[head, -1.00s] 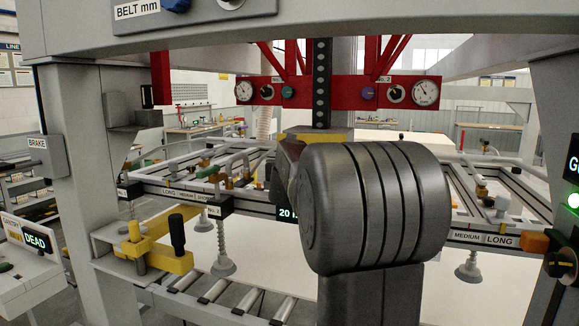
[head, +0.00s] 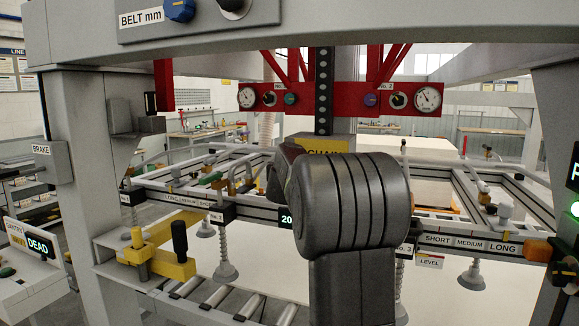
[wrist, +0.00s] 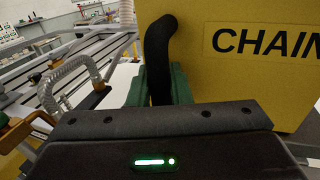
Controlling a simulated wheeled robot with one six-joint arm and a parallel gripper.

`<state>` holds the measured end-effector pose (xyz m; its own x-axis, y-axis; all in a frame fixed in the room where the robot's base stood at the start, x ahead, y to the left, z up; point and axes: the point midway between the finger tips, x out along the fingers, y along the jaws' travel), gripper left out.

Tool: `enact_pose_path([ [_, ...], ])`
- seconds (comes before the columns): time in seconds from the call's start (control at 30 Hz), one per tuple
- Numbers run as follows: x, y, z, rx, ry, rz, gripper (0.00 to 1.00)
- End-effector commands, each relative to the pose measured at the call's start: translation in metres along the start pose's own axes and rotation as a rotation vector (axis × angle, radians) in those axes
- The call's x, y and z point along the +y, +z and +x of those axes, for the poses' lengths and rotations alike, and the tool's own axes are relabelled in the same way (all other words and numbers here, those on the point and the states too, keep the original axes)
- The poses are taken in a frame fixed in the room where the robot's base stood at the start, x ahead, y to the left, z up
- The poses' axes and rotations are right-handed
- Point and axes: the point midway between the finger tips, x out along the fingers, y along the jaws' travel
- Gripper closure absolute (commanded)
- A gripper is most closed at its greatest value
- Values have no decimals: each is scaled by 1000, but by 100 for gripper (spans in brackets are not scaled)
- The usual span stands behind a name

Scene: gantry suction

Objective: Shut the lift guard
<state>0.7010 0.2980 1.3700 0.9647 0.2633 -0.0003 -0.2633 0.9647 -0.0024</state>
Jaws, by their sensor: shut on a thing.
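The lift guard, a yellow box-like cover lettered "CHAIN", fills the upper right of the wrist view (wrist: 235,75). In the head view a yellow part of it with the lettering (head: 325,146) shows below the dark vertical chain, partly behind my arm. A black curved handle (wrist: 159,40) stands at the cover's left edge in the wrist view. My gripper (wrist: 158,88) is shut on this handle, with green pieces on both sides of it. In the head view my dark arm hides the gripper and most of the guard. I cannot tell whether the guard is fully closed.
A red beam with gauges (head: 340,94) crosses above. Rails with suction cups (head: 225,270) spread on both sides. A yellow clamp with a black knob (head: 160,250) stands at left. Grey posts (head: 90,170) frame the bay. A pale panel lies below.

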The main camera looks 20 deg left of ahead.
Motion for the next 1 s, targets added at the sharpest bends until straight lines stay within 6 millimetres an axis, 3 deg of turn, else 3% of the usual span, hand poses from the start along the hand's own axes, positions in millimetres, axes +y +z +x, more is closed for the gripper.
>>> enact_pose_path([
  [0.23,0,1,0,-2,1,-1,100],
  [0.27,0,1,0,-2,1,-1,76],
  [0.33,0,1,0,-1,1,-1,63],
  [0.73,0,0,-7,-1,0,0,63],
  [1.0,0,-1,-50,-3,1,0,63],
])
